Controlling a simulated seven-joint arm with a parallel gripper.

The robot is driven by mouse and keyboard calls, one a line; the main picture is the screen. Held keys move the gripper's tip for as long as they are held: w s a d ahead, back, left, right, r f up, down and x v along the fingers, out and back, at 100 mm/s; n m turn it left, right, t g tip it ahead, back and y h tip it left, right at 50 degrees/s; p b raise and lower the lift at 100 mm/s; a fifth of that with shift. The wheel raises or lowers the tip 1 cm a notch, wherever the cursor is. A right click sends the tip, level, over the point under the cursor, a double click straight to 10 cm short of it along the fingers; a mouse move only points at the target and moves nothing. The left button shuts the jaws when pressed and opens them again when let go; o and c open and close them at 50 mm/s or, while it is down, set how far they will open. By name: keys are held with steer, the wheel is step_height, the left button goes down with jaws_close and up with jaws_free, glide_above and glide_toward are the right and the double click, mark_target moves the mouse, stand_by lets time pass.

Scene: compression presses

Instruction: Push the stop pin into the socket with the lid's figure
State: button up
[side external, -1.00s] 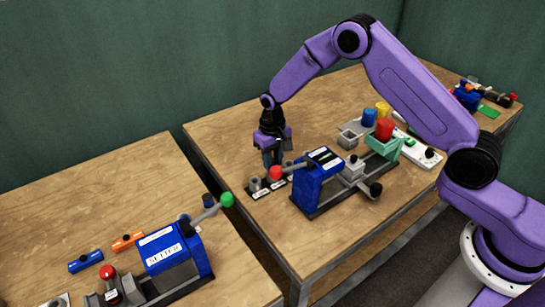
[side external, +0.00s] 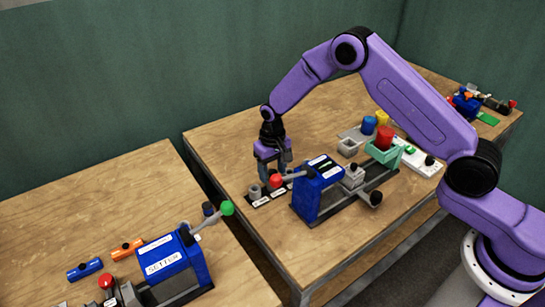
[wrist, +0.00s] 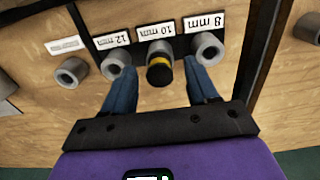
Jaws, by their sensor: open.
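In the wrist view a stop pin with a black head and yellow band (wrist: 160,68) stands in the middle socket, labelled 10 mm (wrist: 168,31). The 12 mm socket (wrist: 113,61) and the 8 mm socket (wrist: 207,48) flank it and look empty. My gripper (wrist: 160,90) is open, its blue fingers on either side of the pin with gaps between. In the side view my gripper (side external: 274,173) is low over the socket row (side external: 257,199), partly hidden by a red ball lever. The blue press (side external: 319,187) has a white-labelled lid (side external: 323,165); its figure is unreadable.
The press's red ball lever (side external: 276,181) reaches close to my fingers. Behind the press stand a green tray (side external: 383,155) and red, blue and yellow cups. A second blue press (side external: 178,264) stands on the left table.

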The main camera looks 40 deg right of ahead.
mark_target(273, 171)
step_height(273, 171, up, 17)
stand_by(0.5)
steer(key=shift+r, duration=0.1)
steer(key=s+d+r+n, duration=0.1)
steer(key=s+r+n, duration=0.25)
steer(key=s, duration=1.05)
steer(key=s+d+r+n, duration=0.15)
steer(key=s+n, duration=0.35)
steer(key=s, duration=0.9)
steer(key=s+d+n, duration=0.2)
steer(key=s+d, duration=0.1)
steer(key=s, duration=0.2)
steer(key=s+d+f+n, duration=0.1)
steer(key=s+d+n, duration=0.1)
steer(key=s, duration=0.4)
steer(key=shift+d, duration=0.75)
